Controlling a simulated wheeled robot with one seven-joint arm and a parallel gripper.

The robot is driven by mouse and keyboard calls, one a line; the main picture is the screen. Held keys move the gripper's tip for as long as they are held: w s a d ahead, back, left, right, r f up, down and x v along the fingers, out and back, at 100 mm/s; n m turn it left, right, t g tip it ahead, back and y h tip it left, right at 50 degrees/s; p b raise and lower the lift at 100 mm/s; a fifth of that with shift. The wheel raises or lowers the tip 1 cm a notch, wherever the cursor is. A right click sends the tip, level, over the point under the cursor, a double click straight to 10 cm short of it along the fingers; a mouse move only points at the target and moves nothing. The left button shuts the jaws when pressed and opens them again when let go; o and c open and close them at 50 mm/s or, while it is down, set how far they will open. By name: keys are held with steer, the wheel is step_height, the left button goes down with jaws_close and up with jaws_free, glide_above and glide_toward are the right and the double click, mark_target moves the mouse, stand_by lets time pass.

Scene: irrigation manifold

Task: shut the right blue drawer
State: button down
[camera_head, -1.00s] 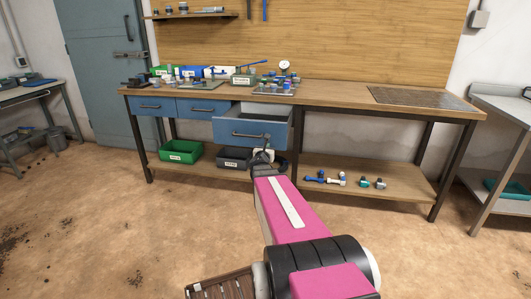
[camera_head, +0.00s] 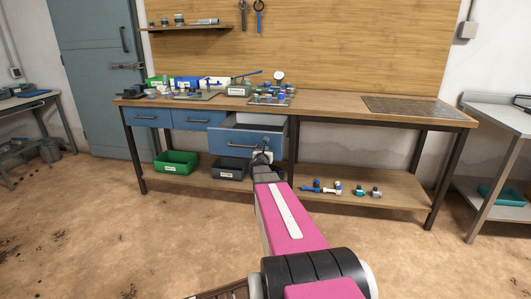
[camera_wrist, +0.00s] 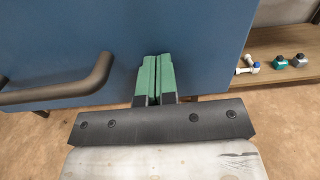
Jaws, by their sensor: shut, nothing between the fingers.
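The right blue drawer (camera_head: 240,142) stands pulled out from under the workbench, its open top showing in the head view. Its front panel (camera_wrist: 200,40) fills much of the wrist view, with the dark bar handle (camera_wrist: 70,85) at the left. My gripper (camera_head: 262,156) is at the right part of the drawer front, to the right of the handle. Its green fingers (camera_wrist: 157,78) are shut together with nothing between them. The fingertips point at the panel and look close to it or touching; I cannot tell which.
Two other blue drawers, left (camera_head: 147,117) and middle (camera_head: 198,119), are closed. The lower shelf (camera_head: 385,188) holds a green bin (camera_head: 176,163), a dark bin (camera_head: 230,169) and several fittings (camera_head: 320,187). Valves and bins crowd the left benchtop. The floor in front is clear.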

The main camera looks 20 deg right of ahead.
steer(key=x, duration=3.2)
steer(key=shift+w+d, duration=0.25)
